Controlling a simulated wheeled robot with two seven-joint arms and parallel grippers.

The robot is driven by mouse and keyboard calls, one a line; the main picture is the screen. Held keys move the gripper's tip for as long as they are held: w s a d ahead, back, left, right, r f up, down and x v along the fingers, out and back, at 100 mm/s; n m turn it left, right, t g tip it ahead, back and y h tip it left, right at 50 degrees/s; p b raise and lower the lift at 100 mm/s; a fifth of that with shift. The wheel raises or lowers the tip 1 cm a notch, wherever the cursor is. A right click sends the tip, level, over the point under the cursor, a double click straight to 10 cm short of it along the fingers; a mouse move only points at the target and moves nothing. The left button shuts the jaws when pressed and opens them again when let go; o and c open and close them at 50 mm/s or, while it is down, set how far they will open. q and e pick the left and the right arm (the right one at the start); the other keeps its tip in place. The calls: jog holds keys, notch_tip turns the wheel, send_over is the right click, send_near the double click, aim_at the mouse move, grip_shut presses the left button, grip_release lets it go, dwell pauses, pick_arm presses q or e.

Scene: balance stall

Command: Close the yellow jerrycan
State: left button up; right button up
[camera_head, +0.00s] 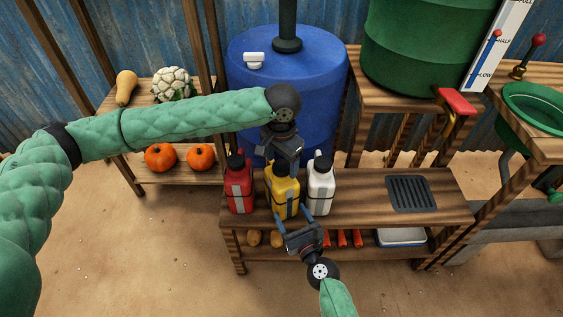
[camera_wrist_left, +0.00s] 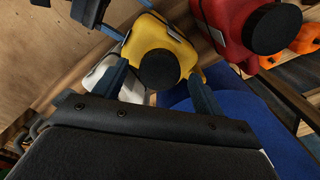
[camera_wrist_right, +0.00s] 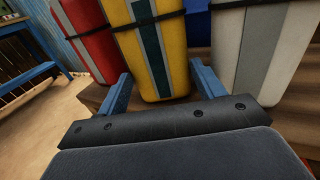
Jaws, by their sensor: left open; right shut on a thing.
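The yellow jerrycan (camera_head: 284,198) stands upright on the wooden bench, between a red jerrycan (camera_head: 239,190) and a white jerrycan (camera_head: 320,188). Its round black cap (camera_wrist_left: 160,70) shows from above in the left wrist view; I cannot tell how tightly it sits. My left gripper (camera_head: 281,162) is above the yellow jerrycan, open, with its fingers on either side of the cap. My right gripper (camera_head: 293,216) is at the jerrycan's front, shut on its lower body. In the right wrist view, the fingers flank the yellow body (camera_wrist_right: 155,50). The left gripper hides the jerrycan's top in the head view.
The bench (camera_head: 360,208) has free room right of the white jerrycan, up to a dark grate (camera_head: 411,194). A big blue barrel (camera_head: 285,75) stands close behind. A lower shelf holds several red items and a white-and-blue tray (camera_head: 401,237).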

pick_arm(q)
notch_tip(320, 180, up, 11)
dwell(0.4)
pick_arm(e)
jog(key=o, duration=2)
jog(key=shift+c, duration=0.2)
pick_arm(q)
jog(key=shift+f+b, duration=0.55)
jog(key=shift+b, duration=0.1)
pick_arm(e)
jog(key=v, duration=0.7)
jog(key=shift+s+d, duration=0.15)
jog(key=shift+s, duration=0.2)
